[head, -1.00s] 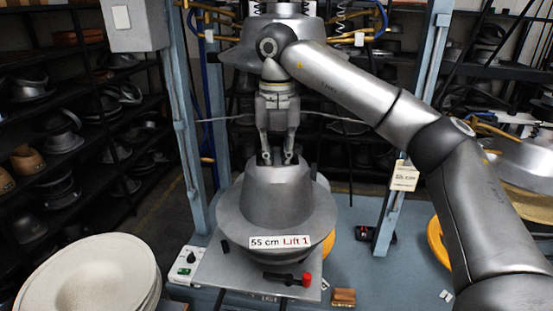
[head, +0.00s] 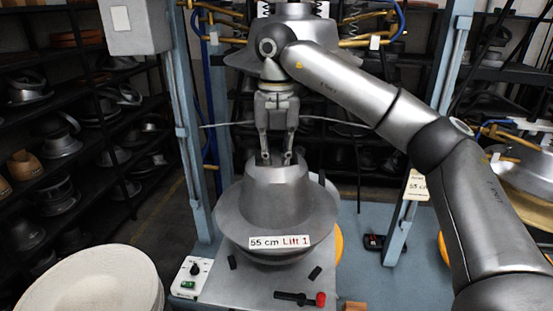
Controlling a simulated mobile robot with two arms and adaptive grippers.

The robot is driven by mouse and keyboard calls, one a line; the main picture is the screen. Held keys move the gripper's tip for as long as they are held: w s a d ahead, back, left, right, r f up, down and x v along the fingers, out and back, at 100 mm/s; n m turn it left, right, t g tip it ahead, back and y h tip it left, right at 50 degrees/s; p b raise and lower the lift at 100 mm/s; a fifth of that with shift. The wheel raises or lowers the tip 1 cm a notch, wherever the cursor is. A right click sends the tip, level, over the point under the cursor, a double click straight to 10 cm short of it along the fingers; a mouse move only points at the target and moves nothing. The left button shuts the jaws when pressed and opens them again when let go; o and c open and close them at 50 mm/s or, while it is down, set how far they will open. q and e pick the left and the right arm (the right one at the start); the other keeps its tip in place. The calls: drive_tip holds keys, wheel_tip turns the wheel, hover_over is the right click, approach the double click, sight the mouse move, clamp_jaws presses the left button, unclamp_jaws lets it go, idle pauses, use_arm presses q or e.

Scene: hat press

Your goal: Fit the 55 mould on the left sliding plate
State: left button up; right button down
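The 55 mould (head: 277,205) is a grey metal hat form with a wide brim, labelled "55 cm Lift 1". It is upright over the back of the grey sliding plate (head: 250,293). I cannot tell whether its underside touches the plate. My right gripper (head: 277,160) points down at the crown's top, its two fingers closed on the mould there; the exact grip is hard to see. Two dark stops (head: 232,262) show on the plate in front of the brim. My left gripper is not in view.
A lever with a red knob (head: 320,299) is at the plate's front. A control box (head: 190,275) stands left of it. Pale hat bodies (head: 95,285) are at lower left. Blue press posts (head: 190,130) flank the mould, and a large metal form (head: 290,45) hangs behind.

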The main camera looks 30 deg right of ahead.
drive_tip(key=shift+s+f+b, duration=0.15)
drive_tip(key=shift+f+b, duration=0.05)
drive_tip(key=shift+b, duration=0.1)
drive_tip(key=shift+f+b, duration=0.6)
drive_tip(key=shift+f, duration=0.6)
drive_tip(key=shift+f+b, duration=1.15)
drive_tip(key=shift+f, duration=0.2)
drive_tip(key=shift+f+b, duration=0.4)
drive_tip(key=shift+f, duration=0.2)
idle(0.8)
